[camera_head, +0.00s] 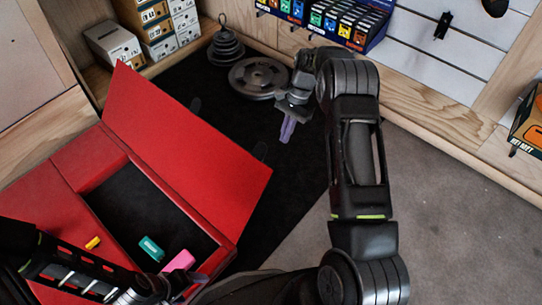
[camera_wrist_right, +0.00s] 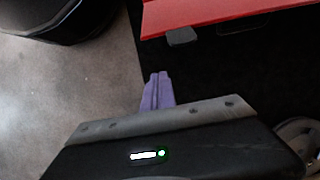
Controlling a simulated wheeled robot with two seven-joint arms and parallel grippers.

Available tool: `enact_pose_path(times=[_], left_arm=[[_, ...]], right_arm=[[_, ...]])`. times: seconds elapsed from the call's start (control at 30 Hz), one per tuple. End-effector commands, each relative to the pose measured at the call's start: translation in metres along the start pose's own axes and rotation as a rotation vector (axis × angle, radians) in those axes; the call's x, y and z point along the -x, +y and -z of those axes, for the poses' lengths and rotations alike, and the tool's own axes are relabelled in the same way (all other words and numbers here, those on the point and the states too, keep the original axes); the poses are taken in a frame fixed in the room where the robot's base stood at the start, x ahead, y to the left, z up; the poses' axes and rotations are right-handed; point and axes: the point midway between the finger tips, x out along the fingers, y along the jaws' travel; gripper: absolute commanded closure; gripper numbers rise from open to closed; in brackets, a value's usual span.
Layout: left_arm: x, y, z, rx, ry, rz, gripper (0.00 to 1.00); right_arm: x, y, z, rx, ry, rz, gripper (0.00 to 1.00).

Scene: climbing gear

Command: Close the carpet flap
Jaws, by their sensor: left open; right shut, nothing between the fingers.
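The red flap (camera_head: 185,145) stands raised and tilted along the far right side of an open red pad (camera_head: 60,190) with a dark recess. Its red edge also crosses the top of the right wrist view (camera_wrist_right: 230,10), with a dark tab (camera_wrist_right: 181,37) on it. My right gripper (camera_head: 287,130) is shut and empty, its purple fingers (camera_wrist_right: 157,92) pointing down beyond the flap's outer side, apart from it. My left gripper (camera_head: 185,285) is open, low at the near edge of the recess beside a pink block (camera_head: 179,261); its fingertips are hard to make out.
A teal block (camera_head: 151,248) lies in the recess and a yellow piece (camera_head: 93,243) on the pad. Weight plates (camera_head: 258,77) and a stacked weight (camera_head: 225,47) stand behind my right gripper. Shelves with boxes (camera_head: 115,43) line the back. Grey floor (camera_head: 455,200) at right is clear.

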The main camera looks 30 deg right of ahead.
Motion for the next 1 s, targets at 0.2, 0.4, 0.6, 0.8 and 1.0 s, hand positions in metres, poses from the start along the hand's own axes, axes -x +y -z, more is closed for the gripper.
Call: enact_pose_path(times=[0.2, 0.4, 0.6, 0.8, 1.0], left_arm=[[-0.003, -0.001, 0.001, 0.001, 0.002, 0.0, 0.26], [-0.009, -0.005, 0.003, 0.003, 0.006, 0.003, 0.26], [-0.019, -0.011, 0.005, 0.007, 0.013, 0.006, 0.26], [-0.025, -0.015, 0.008, 0.011, 0.02, 0.009, 0.26], [-0.027, -0.017, 0.009, 0.012, 0.021, 0.01, 0.26]], right_arm=[[-0.009, 0.0, 0.0, 0.001, -0.002, -0.001, 1.0], [-0.035, 0.0, 0.0, 0.001, -0.002, -0.002, 1.0], [-0.076, 0.0, 0.0, 0.0, -0.003, -0.002, 1.0], [-0.098, -0.002, -0.009, 0.005, 0.001, 0.002, 1.0], [-0.089, 0.0, -0.032, 0.002, 0.0, 0.001, 1.0]])
